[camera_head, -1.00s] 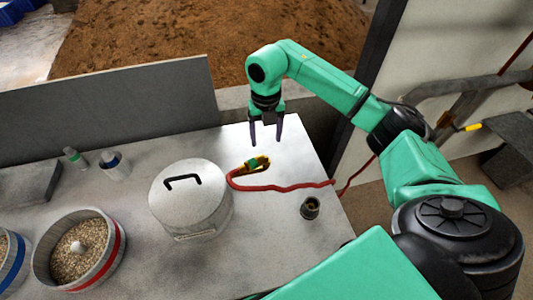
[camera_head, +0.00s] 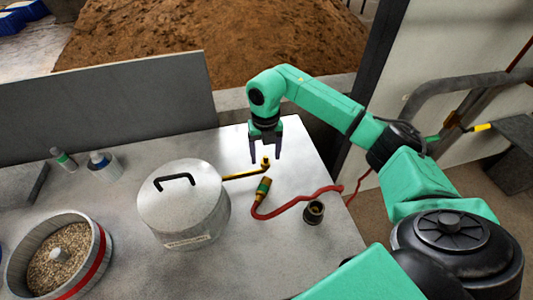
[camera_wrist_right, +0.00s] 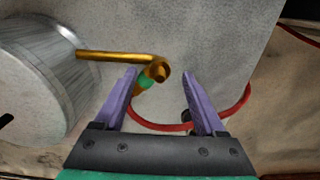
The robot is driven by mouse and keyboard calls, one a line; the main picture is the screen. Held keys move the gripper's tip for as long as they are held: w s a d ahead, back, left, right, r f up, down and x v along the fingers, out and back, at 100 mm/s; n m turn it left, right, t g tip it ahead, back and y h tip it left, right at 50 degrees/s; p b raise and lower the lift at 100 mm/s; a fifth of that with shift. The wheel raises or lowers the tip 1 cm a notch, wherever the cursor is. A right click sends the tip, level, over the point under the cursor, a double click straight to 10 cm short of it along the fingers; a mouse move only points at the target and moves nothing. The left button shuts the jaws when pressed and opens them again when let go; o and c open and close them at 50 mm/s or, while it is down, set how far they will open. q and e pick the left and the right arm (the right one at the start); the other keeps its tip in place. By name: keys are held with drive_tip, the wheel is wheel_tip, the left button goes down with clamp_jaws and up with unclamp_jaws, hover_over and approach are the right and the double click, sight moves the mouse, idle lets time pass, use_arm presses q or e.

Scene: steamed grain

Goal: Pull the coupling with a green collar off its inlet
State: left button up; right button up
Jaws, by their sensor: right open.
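The coupling with a green collar (camera_head: 263,187) is brass-coloured with a red hose at its lower end. In the head view it appears to lie on the table, apart from the brass inlet pipe (camera_head: 243,176), whose upturned end is just behind it. In the right wrist view the green collar (camera_wrist_right: 146,82) shows partly behind the pipe's end (camera_wrist_right: 158,71). My right gripper (camera_head: 266,160) is open and empty, pointing down above the inlet's end. In its wrist view the fingers (camera_wrist_right: 160,78) stand wide apart. My left gripper is not in view.
The inlet comes from a lidded metal steamer (camera_head: 185,210). A dark round socket (camera_head: 313,212) stands at right, beside the red hose (camera_head: 295,202). A grain bowl with a red band (camera_head: 98,268) and small bottles (camera_head: 103,165) are at left. A low panel (camera_head: 110,115) backs the table.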

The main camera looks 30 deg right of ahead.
drive_tip(key=shift+a, duration=0.15)
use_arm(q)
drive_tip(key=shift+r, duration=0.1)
use_arm(e)
drive_tip(key=shift+w+a, duration=0.3)
drive_tip(key=shift+a, duration=0.55)
drive_tip(key=shift+a, duration=0.1)
idle(0.4)
